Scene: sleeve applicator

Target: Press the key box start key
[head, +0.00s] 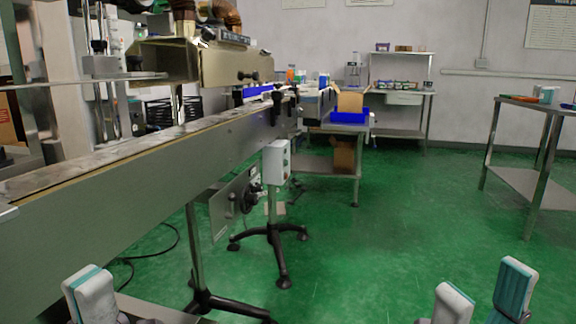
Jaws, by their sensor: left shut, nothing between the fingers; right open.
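The key box (276,162) is a small pale box on a post with a black-footed stand, beside the conveyor's near side. Its keys are too small to tell apart. My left gripper (92,293) is shut and empty at the bottom left, well short of the box and near the conveyor's lower side. My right gripper (484,296) is open and empty at the bottom right, its two pale and teal fingertips apart, over the green floor. Neither gripper touches the key box.
The long metal conveyor (150,185) runs from the left foreground to the back. A control panel with a black knob (245,196) hangs below it. A blue tray (349,117) is on a table at the back. A steel table (538,108) stands right. Green floor between is clear.

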